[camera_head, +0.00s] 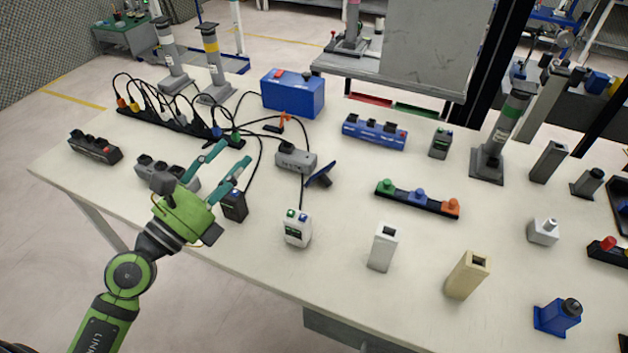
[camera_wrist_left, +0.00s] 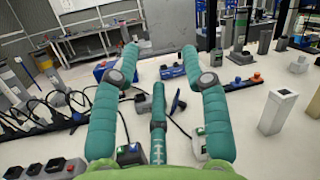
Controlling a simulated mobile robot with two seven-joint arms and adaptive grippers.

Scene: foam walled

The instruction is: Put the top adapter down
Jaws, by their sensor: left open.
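Several small box-shaped units that could be adapters stand on the white table; I cannot tell which is the top one. A dark one (camera_head: 234,205) stands just right of my left gripper (camera_head: 230,158), and a white one (camera_head: 298,228) with blue and green buttons stands further right. A dark grey-green one (camera_head: 440,143) stands toward the back. My left gripper, with teal fingers, is open above the table's left part. In the left wrist view, its fingers (camera_wrist_left: 160,62) are spread with nothing held between them. The right gripper is in neither view.
A grey socket block (camera_head: 295,158) and a dark blue tilted piece (camera_head: 320,174) lie right of the gripper. A blue box (camera_head: 293,93), cables and a black power strip (camera_head: 180,125) lie behind. A white block (camera_head: 383,247) and a beige block (camera_head: 467,275) stand near the front edge.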

